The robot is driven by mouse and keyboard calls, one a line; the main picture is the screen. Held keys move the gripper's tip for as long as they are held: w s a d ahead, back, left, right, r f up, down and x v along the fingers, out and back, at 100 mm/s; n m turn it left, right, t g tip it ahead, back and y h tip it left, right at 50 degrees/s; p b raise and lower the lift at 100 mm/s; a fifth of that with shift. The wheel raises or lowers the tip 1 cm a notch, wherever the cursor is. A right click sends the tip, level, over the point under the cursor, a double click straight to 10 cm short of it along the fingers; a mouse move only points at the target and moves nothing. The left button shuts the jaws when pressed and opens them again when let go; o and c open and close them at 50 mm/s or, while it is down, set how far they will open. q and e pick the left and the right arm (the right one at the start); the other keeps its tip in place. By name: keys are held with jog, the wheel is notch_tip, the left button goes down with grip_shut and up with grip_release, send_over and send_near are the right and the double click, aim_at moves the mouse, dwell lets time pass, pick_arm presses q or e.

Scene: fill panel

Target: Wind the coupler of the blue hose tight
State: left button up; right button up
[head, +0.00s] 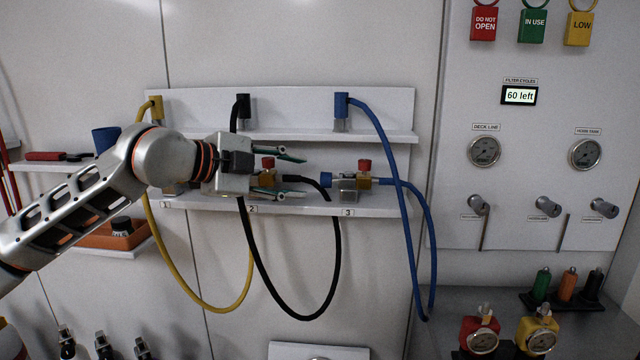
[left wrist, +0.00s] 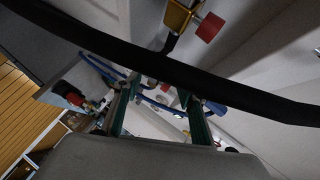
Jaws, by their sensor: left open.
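In the head view the blue hose (head: 403,207) runs from a blue holder (head: 341,105) on the upper shelf, loops down at the right and comes back up to a fitting (head: 345,188) at station 3. That fitting has a blue end at its left, a brass part and a red knob. I cannot tell how tight its coupler sits. My left gripper (head: 298,175) is open, pointing right, around station 2 and left of the station 3 fitting. In the left wrist view its fingers (left wrist: 160,107) are apart, with blue hose (left wrist: 160,106) beyond them. My right gripper is not in view.
The black hose (head: 335,260) passes by my left gripper and crosses close before the wrist camera. The yellow hose (head: 200,300) hangs left. The lower shelf (head: 385,208) runs beneath the fittings. Gauges and knobs stand on the right panel (head: 530,120).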

aim_at(326, 180)
pick_arm(q)
jog(key=p+x, duration=0.1)
jog(key=x, duration=0.6)
jog(key=shift+w+d, duration=0.15)
jog(key=shift+w, duration=0.2)
jog(key=shift+f, duration=0.1)
jog(key=c, duration=1.1)
